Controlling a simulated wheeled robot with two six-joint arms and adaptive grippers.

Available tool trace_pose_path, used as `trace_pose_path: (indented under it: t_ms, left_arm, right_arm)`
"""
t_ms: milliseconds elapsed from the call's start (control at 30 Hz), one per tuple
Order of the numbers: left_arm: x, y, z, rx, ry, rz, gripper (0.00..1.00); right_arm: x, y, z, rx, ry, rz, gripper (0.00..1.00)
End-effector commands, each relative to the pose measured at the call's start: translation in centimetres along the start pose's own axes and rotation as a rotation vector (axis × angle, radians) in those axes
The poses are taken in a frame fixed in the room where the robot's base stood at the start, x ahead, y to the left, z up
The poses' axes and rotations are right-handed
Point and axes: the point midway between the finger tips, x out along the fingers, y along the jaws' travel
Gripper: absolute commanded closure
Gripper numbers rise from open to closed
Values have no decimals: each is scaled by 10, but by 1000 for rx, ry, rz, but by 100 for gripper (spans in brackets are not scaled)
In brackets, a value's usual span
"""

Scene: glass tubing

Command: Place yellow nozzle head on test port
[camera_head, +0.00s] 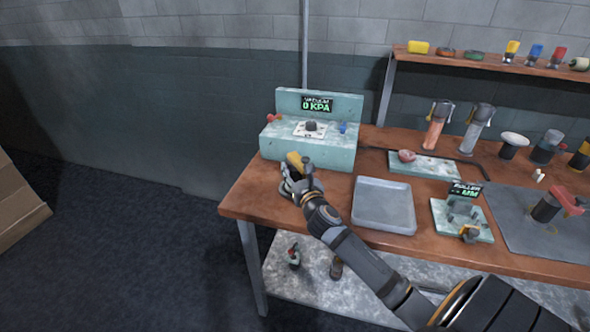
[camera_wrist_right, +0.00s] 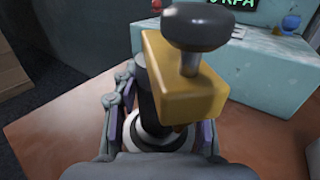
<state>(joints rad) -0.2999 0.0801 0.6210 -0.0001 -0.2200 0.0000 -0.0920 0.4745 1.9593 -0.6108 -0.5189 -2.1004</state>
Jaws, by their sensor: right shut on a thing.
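The yellow nozzle head (camera_head: 295,160) is in my right gripper (camera_head: 298,186), over the table's left part, in front of the vacuum unit (camera_head: 307,152). In the wrist view it is a yellow block (camera_wrist_right: 185,90) with a black round knob (camera_wrist_right: 198,27) on top and a dark stem below, between the fingers (camera_wrist_right: 158,125). A white round part shows beneath the stem. The teal unit reads 0 KPA and carries a red fitting (camera_head: 273,118), a blue fitting (camera_head: 342,129) and a dark knob on a white plate. I cannot tell which part is the test port. My left gripper is out of view.
A grey tray (camera_head: 384,228) lies right of my gripper. Further right are a roller fixture (camera_head: 474,234), a grey mat (camera_head: 535,205) and several bottles. A shelf (camera_head: 480,65) with small parts is at the back. The wooden table's (camera_head: 240,207) left front corner is bare.

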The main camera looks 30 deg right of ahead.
Motion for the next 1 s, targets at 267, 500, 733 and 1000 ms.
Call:
trace_pose_path:
  t_ms: [267, 500, 733, 1000]
  left_arm:
    - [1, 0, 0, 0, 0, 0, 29]
    - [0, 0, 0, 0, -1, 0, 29]
    - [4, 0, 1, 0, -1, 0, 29]
    - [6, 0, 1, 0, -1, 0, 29]
  right_arm:
    - [0, 0, -2, 0, 1, -1, 34]
    - [0, 0, -1, 0, 1, 0, 34]
    - [-32, 0, -2, -5, 4, 2, 34]
    - [-96, 0, -1, -5, 5, 3, 34]
